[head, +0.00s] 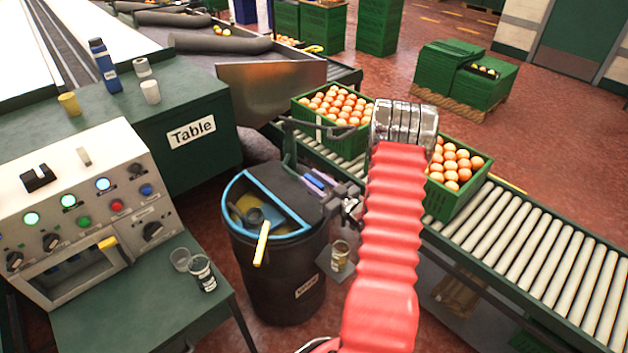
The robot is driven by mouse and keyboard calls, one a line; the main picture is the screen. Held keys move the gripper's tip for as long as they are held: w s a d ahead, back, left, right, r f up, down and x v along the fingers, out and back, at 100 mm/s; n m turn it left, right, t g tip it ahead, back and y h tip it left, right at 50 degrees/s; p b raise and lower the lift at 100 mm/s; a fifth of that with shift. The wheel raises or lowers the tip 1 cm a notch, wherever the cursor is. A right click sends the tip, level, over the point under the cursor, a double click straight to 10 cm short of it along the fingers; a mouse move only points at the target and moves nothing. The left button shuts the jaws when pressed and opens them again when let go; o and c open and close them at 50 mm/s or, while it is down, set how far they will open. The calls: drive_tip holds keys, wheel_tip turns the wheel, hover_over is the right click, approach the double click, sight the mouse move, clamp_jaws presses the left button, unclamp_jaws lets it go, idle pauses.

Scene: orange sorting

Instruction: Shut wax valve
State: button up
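My red-sleeved arm rises from the bottom centre to a ridged metal joint. Dark metal parts left of the sleeve, above the barrel's right rim, may include my gripper (340,197), but I cannot separate its fingers from the fittings there. Small metal fittings (352,212) beside the sleeve may be the wax valve; its handle position is unclear. A small amber jar (340,256) stands on a little shelf below them. A black barrel (270,290) with a blue-edged, partly open top stands to the left, a yellow handle (262,243) sticking out.
A control panel (85,215) with lit buttons is at left, a cup and a jar (203,275) on its table. A green table (195,130) is behind. Crates of oranges (335,103) (455,165) sit on the roller conveyor (530,235).

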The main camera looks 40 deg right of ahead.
drive_tip(key=shift+c, duration=0.4)
clamp_jaws()
drive_tip(key=shift+d, duration=0.2)
drive_tip(key=shift+a, duration=0.15)
